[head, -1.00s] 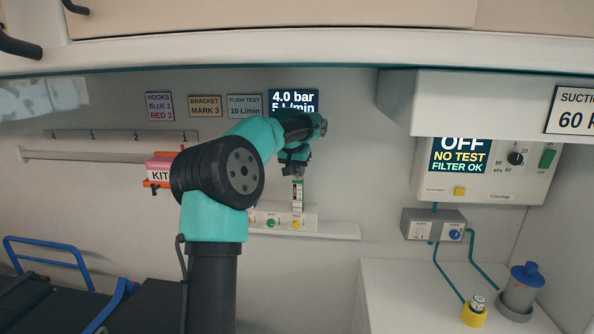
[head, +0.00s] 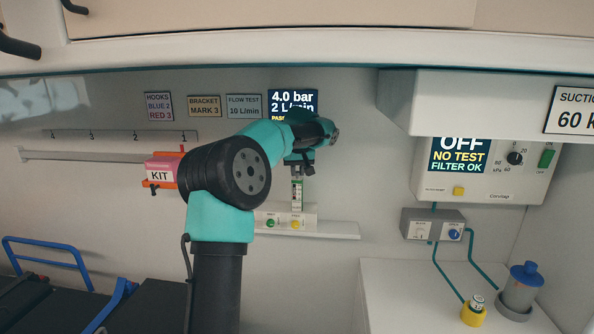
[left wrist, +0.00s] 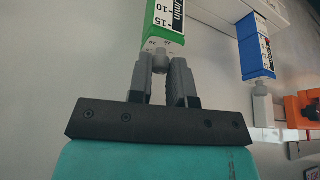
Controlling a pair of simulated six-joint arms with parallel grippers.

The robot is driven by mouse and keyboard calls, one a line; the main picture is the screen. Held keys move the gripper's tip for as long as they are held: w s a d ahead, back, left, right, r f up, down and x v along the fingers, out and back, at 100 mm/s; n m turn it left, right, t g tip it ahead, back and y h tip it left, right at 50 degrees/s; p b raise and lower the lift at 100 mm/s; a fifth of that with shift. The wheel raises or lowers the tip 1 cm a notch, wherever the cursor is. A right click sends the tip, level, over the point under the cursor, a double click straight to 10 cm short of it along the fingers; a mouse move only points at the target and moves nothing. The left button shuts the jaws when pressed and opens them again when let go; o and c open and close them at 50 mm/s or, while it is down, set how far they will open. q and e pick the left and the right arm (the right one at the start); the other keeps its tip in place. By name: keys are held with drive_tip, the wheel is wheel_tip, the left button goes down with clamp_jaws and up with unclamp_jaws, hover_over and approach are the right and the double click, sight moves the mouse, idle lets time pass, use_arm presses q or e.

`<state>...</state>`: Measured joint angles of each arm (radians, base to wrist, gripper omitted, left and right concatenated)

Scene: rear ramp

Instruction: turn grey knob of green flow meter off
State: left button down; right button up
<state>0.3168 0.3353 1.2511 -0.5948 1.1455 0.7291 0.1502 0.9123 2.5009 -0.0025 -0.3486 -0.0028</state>
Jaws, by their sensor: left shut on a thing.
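The green flow meter (head: 297,198) is on the back wall, just below my left gripper (head: 300,172). In the left wrist view, the green flow meter (left wrist: 167,22) comes in from the top, with its grey knob (left wrist: 160,60) at its end. The two grey fingers of my left gripper (left wrist: 163,76) are closed around that knob. In the head view the knob is hidden by the gripper. The wall display (head: 292,103) reads 4.0 bar and 2 L/min; my arm covers part of its bottom line. My right gripper is not in view.
A blue flow meter (left wrist: 255,52) stands beside the green one in the left wrist view, with an orange part (left wrist: 302,108) further right. The pink KIT box (head: 160,171) hangs left of my arm. A suction unit (head: 480,185) is at right.

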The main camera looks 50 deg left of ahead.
use_arm(q)
drive_tip(key=n+g, duration=0.1)
drive_tip(key=n, duration=0.2)
drive_tip(key=n+g, duration=0.1)
drive_tip(key=n, duration=0.2)
drive_tip(key=shift+w+d+y, duration=0.1)
drive_tip(key=shift+w+y, duration=0.1)
drive_tip(key=shift+y, duration=0.2)
drive_tip(key=c, duration=1)
unclamp_jaws()
drive_tip(key=shift+c, duration=0.2)
drive_tip(key=v, duration=0.7)
drive_tip(key=shift+r, duration=0.3)
drive_tip(key=shift+w, duration=0.1)
